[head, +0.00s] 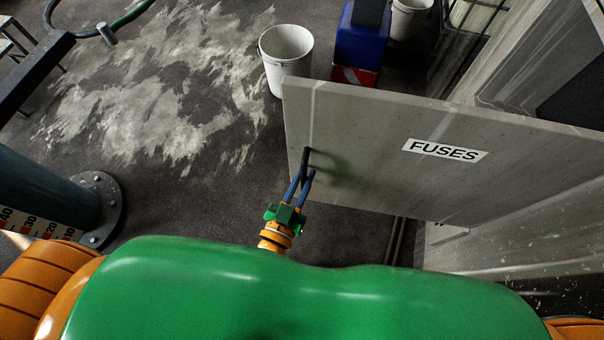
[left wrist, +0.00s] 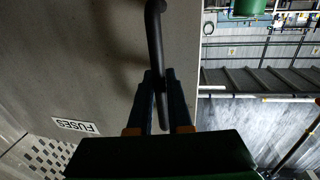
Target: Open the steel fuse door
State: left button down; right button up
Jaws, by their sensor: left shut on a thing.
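The grey steel fuse door (head: 370,150) bears a white FUSES label (head: 445,150) and stands swung out from the wall on the right in the head view. A dark bar handle (head: 306,158) sits near its left edge. My left gripper (head: 307,176) is at that handle, its blue fingers shut on it. In the left wrist view the handle (left wrist: 155,40) runs down between the fingertips (left wrist: 160,84), and the door (left wrist: 70,60) fills the left part with its label (left wrist: 75,126) upside down. My right gripper is not in view.
A white bucket (head: 286,58) stands on the floor just beyond the door's free edge, with a blue bin (head: 362,40) and another bucket (head: 409,18) behind. A round flanged post (head: 40,190) stands at left. Stained floor (head: 170,90) between is open.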

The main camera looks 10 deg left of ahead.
pick_arm(q)
jog(key=c, duration=0.8)
grip_release()
jog(key=shift+c, duration=0.2)
jog(key=shift+s+a, duration=0.1)
jog(key=shift+s, duration=0.25)
jog(key=v, duration=0.6)
jog(key=shift+s+a, duration=0.1)
jog(key=shift+s, duration=0.05)
